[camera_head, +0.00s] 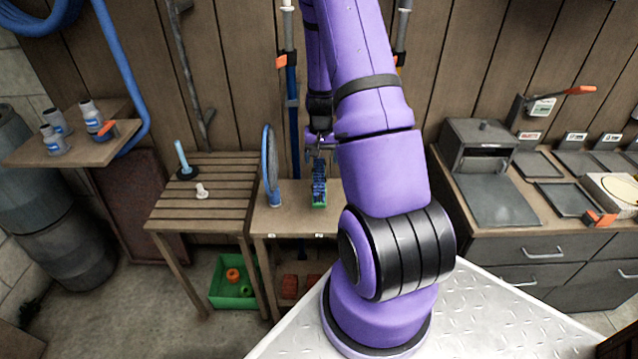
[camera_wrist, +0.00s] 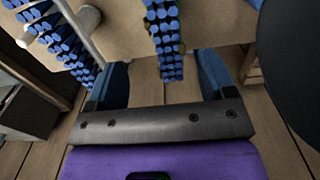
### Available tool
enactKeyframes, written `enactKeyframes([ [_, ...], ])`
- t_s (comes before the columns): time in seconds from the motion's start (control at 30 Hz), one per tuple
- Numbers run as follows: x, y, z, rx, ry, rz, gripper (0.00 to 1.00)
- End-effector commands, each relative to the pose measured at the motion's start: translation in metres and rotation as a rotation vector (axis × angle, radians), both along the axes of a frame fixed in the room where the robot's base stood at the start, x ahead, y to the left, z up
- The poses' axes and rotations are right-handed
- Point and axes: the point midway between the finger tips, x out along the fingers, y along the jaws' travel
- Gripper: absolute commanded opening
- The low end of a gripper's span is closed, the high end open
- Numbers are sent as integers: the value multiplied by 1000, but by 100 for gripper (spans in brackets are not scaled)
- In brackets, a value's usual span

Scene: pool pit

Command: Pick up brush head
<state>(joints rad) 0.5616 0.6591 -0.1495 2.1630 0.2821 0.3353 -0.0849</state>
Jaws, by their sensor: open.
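The brush head (camera_head: 319,184) is a narrow strip of blue bristles with green at its near end, on the wooden bench (camera_head: 268,224) in the head view. In the wrist view its bristles (camera_wrist: 164,38) show at the top middle, between my fingers. My gripper (camera_head: 319,138) is just above the far end of it in the head view, partly hidden by my arm. In the wrist view my gripper (camera_wrist: 162,62) is open, with one blue finger on each side of the bristles. I cannot tell whether the fingers touch them.
A round blue-rimmed net (camera_head: 270,165) stands left of the brush head. A second blue-bristled brush (camera_wrist: 58,42) with a metal tube lies to the left in the wrist view. Poles (camera_head: 291,90) stand against the wall behind. A slatted table (camera_head: 200,215) stands at left.

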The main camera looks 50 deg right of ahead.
Motion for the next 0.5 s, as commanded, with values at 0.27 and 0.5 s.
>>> enactKeyframes([
  [0.27,-1,0,-38,2,3,-3,77],
  [0.5,0,0,-56,1,2,-2,77],
])
